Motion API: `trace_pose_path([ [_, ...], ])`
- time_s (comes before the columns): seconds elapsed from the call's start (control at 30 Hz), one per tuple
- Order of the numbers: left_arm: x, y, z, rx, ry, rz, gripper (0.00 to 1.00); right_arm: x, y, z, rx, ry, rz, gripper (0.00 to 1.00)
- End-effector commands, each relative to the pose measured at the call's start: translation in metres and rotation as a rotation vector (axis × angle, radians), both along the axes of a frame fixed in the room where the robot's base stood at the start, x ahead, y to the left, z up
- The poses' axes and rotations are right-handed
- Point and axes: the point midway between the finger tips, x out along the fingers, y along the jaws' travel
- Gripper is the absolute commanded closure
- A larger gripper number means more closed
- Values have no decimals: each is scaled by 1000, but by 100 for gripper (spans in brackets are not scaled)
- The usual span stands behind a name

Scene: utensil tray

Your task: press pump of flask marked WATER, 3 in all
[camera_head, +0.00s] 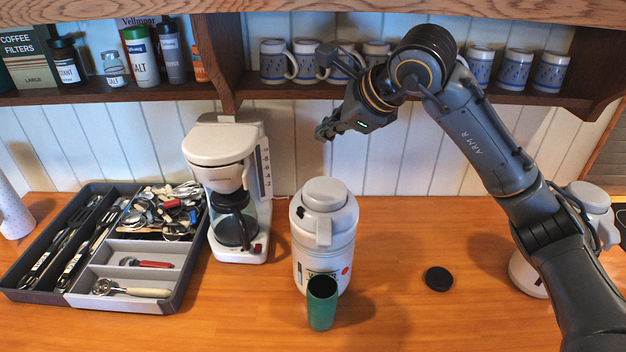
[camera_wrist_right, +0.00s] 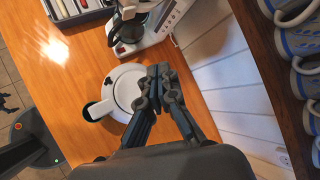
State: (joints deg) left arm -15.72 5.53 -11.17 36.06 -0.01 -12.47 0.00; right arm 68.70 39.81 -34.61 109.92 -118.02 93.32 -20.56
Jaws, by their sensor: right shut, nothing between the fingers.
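A white pump flask (camera_head: 322,250) stands upright in the middle of the counter. Its rounded pump top (camera_head: 325,192) looks raised. The label on its front is partly covered by a green cup (camera_head: 322,310), so I cannot read it surely. A second white flask (camera_head: 597,200) stands at the right, largely hidden behind my right arm, its label out of sight. My right gripper (camera_head: 325,132) is shut and empty, above the middle flask and apart from it. In the right wrist view the shut fingers (camera_wrist_right: 160,77) overlap the edge of that flask's top (camera_wrist_right: 128,92). My left gripper is not in view.
A white coffee maker (camera_head: 225,150) stands left of the middle flask. A divided utensil tray (camera_head: 120,299) is at the far left. A black lid (camera_head: 438,278) lies to the right on clear counter. A wooden shelf (camera_head: 420,92) with cups runs along the back.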

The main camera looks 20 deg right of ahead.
Motion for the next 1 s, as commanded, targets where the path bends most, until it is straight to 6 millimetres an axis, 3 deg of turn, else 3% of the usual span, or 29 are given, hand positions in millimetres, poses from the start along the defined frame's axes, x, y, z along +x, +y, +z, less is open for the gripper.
trace_pose_path([
  [0.2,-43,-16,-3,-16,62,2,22,0,0,0,1,0,1,100],
  [0.3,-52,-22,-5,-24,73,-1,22,0,0,-2,1,0,1,100],
  [0.43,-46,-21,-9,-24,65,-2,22,0,0,-9,2,2,1,100],
  [0.7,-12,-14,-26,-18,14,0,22,-1,1,-42,1,4,1,100],
  [1.0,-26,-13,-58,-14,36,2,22,0,0,-83,1,0,1,100],
])
